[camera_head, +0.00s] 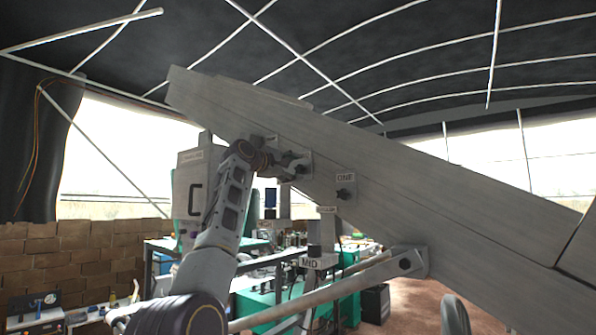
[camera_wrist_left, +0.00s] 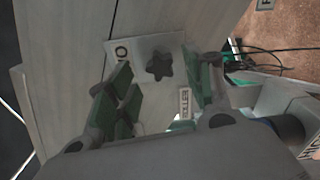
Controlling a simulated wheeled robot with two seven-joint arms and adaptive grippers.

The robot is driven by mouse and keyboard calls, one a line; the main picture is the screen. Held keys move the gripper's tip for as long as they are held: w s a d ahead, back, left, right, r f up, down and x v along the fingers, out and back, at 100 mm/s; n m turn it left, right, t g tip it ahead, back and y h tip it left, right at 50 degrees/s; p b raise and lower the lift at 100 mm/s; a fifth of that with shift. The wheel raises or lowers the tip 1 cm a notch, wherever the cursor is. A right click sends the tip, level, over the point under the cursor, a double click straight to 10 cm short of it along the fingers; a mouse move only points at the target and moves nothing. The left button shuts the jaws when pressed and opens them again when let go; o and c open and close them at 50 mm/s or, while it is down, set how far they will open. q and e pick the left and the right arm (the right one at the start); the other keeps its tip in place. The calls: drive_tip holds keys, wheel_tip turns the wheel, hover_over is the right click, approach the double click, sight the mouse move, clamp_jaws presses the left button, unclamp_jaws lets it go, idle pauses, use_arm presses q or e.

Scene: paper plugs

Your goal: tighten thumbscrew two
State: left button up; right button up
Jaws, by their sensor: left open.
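The plate sits on the big grey slanted beam (camera_head: 400,185). My left gripper (camera_wrist_left: 163,84) is open, its green-padded fingers on either side of the knob in the left wrist view. I cannot tell whether the fingertips reach around it or stop short. In the head view my left gripper (camera_head: 293,164) is up against the beam and largely hides this knob. My right gripper is not in view.
Another dark knob (camera_head: 343,193) sits lower right on the beam under a label "ONE" (camera_head: 346,178). A strut (camera_head: 330,290) runs below the beam. Cluttered benches with green parts (camera_head: 255,303) lie behind.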

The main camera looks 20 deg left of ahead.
sight(300, 170)
use_arm(q)
drive_tip(key=shift+x, duration=1.15)
drive_tip(key=shift+w+d, duration=0.1)
drive_tip(key=shift+w, duration=0.05)
drive_tip(key=c, duration=1)
drive_tip(key=shift+m, duration=0.3)
